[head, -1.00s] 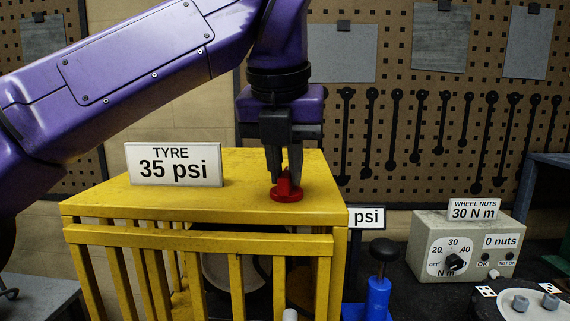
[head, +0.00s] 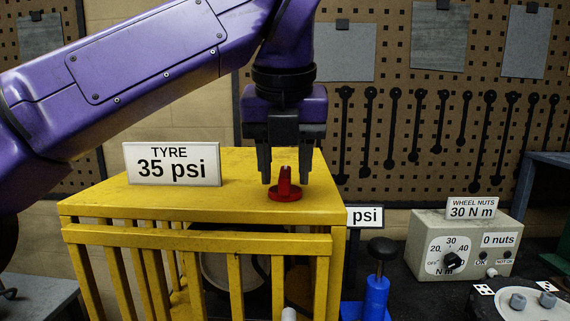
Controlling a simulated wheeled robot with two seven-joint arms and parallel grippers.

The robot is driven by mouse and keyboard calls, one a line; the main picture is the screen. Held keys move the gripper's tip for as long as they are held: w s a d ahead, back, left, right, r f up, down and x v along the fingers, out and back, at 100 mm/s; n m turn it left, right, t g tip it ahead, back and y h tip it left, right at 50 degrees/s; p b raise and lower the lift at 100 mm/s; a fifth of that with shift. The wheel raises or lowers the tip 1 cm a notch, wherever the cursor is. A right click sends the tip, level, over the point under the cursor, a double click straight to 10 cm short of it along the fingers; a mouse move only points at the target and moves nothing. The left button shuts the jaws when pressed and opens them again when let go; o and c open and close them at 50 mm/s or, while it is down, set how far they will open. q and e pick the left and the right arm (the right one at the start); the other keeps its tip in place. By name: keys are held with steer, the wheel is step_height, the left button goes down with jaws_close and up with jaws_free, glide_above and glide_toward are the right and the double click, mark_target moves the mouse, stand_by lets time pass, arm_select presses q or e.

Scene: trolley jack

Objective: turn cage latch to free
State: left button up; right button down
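The yellow cage (head: 240,213) has a flat top and barred sides. The red cage latch (head: 285,187), a round base with an upright grip, sits on the cage top near its right side. My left gripper (head: 285,178) points down over the latch. Its two dark fingers are spread, one on each side of the red grip, with a visible gap to it. The fingertips are close to the height of the latch. My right gripper is not in the head view.
A "TYRE 35 psi" sign (head: 172,164) stands on the cage top, left of the latch. A blue pump with a black knob (head: 381,249) stands right of the cage. A grey wheel-nut box (head: 464,245) is farther right. Wrenches hang on the pegboard behind.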

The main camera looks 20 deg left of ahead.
arm_select(q)
steer(key=p+v, duration=0.4)
steer(key=v, duration=0.6)
steer(key=shift+r, duration=0.25)
steer(key=shift+s+d, duration=0.1)
